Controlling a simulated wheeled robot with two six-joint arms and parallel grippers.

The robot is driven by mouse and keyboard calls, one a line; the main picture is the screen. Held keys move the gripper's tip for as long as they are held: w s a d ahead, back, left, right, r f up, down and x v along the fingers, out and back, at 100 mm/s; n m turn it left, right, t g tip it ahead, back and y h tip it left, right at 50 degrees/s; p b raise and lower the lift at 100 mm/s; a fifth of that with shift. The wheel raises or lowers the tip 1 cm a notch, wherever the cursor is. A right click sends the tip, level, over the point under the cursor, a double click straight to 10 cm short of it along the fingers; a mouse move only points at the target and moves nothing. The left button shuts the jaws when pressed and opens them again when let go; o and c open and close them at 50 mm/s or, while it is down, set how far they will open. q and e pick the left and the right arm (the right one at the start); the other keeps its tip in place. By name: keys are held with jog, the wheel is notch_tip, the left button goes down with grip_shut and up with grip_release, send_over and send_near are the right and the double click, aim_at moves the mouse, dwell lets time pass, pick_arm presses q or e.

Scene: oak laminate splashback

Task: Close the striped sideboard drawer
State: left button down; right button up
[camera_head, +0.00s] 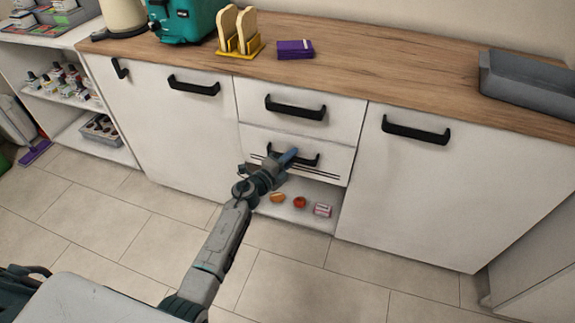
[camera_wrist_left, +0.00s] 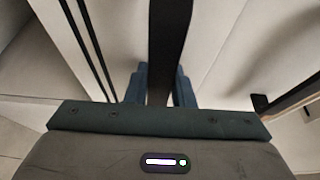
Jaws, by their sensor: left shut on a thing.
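The striped drawer (camera_head: 331,171) is the lower of two white drawers in the middle of the sideboard, with thin dark lines along its lower front. Its black bar handle (camera_head: 308,160) is partly hidden by my left gripper (camera_head: 289,158). In the left wrist view the dark handle (camera_wrist_left: 170,40) runs between the two blue fingers of the left gripper (camera_wrist_left: 160,86), which are shut on it. The striped lines (camera_wrist_left: 92,50) show to the left of the handle there. How far the drawer stands out is hard to tell. My right gripper is not in view.
The upper drawer (camera_head: 330,108) is above, with cupboard doors on both sides. Below is an open shelf (camera_head: 318,219) with several small items. The wooden worktop (camera_head: 390,65) holds a toast rack (camera_head: 238,45), a purple box (camera_head: 295,49) and a grey tray (camera_head: 530,85). Tiled floor in front is clear.

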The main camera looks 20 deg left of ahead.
pick_arm(q)
jog(key=shift+w+r, duration=0.15)
jog(key=shift+w, duration=0.5)
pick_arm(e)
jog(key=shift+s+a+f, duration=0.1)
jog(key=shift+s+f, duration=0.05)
pick_arm(q)
jog(key=c, duration=1.2)
grip_release()
jog(key=shift+c, duration=0.2)
jog(key=shift+w, duration=0.1)
jog(key=shift+f, duration=0.2)
jog(key=p+v, duration=0.1)
jog(key=v, duration=0.9)
jog(key=shift+s, duration=0.4)
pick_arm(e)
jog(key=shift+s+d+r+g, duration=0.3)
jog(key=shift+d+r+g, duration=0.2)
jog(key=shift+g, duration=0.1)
